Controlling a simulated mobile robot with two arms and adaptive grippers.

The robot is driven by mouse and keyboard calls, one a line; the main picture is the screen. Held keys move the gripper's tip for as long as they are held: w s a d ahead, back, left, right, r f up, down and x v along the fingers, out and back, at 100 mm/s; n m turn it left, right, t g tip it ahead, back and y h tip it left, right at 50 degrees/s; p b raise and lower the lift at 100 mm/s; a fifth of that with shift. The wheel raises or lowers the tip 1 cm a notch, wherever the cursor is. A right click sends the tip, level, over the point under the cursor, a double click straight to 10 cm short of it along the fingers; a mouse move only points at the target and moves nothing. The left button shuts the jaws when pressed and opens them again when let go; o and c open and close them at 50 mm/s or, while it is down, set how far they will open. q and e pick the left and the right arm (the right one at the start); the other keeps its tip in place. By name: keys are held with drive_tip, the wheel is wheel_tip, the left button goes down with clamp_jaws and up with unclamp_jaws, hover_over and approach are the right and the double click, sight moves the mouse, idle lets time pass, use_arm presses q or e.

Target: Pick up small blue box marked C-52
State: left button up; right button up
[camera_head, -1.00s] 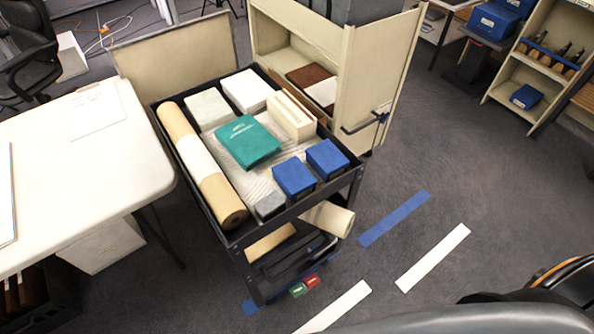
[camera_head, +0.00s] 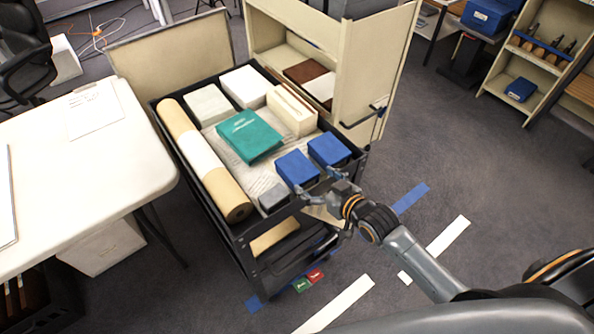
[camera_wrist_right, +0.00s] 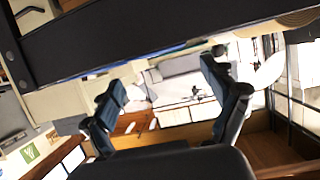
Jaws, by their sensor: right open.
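Two small blue boxes lie side by side at the near right corner of the cart's top tray: the left blue box (camera_head: 297,168) and the right blue box (camera_head: 328,151). I cannot read a C-52 mark on either. My right gripper (camera_head: 317,181) is open and empty at the tray's near edge, just in front of the boxes. Its two spread fingers also show in the right wrist view (camera_wrist_right: 162,78), with a dark cart edge (camera_wrist_right: 150,42) across the top. No blue box is clear there. My left gripper is out of view.
The dark cart (camera_head: 248,231) also carries a teal box (camera_head: 250,136), a long roll (camera_head: 203,160), a small grey box (camera_head: 272,196) and several pale boxes. A cream cabinet (camera_head: 368,70) stands behind it. A white table (camera_head: 90,170) is to the left. Floor is open at right.

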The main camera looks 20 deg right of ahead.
sight(299, 169)
drive_tip(key=p+x, duration=0.1)
drive_tip(key=x, duration=0.9)
drive_tip(key=shift+d+f, duration=0.1)
drive_tip(key=shift+d, duration=0.05)
drive_tip(key=shift+s, duration=0.1)
drive_tip(key=c, duration=1)
